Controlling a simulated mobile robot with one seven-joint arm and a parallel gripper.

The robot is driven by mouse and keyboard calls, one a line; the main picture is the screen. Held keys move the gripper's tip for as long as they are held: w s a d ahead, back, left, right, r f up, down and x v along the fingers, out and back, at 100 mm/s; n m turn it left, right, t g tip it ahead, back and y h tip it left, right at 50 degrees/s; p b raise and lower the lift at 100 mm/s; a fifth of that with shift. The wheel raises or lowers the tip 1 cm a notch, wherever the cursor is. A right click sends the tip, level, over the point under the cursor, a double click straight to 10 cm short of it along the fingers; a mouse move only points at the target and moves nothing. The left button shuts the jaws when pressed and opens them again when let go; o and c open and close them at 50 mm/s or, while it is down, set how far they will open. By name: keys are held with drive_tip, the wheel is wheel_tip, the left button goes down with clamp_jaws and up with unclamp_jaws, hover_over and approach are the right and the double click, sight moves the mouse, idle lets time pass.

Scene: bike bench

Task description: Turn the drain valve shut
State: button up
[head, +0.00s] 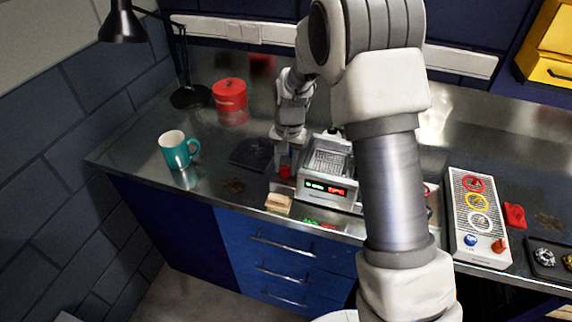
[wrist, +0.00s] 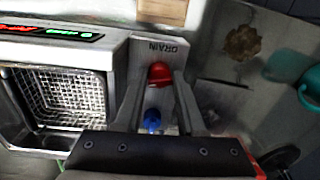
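The drain valve has a red part (wrist: 160,73) just below the DRAIN lettering in the wrist view. A blue part (wrist: 152,121) shows nearer the camera, between my fingers. In the head view the valve's red (head: 286,171) shows low at the left side of the cleaner (head: 325,180), a metal box with a basket and lit displays. My gripper (wrist: 162,82) points down, with its fingers apart on either side of the valve. Whether they touch the red part is unclear. The valve's full shape is partly hidden.
A dark flat pad (head: 250,153) lies behind and left of the valve. A teal mug (head: 176,151) and a red tin (head: 230,97) stand further left. The bench between mug and cleaner is mostly clear.

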clamp_jaws()
drive_tip(key=shift+n, duration=0.3)
drive_tip(key=shift+d+n+b, duration=0.1)
drive_tip(key=shift+n+b, duration=0.3)
drive_tip(key=shift+n, duration=0.5)
drive_tip(key=n, duration=0.4)
drive_tip(key=shift+b, duration=0.35)
drive_tip(key=n, duration=0.5)
drive_tip(key=shift+w+g, duration=0.1)
drive_tip(key=shift+g, duration=0.2)
drive_tip(key=shift+r+n, duration=0.1)
drive_tip(key=shift+n, duration=1.7)
drive_tip(key=o, duration=0.6)
unclamp_jaws()
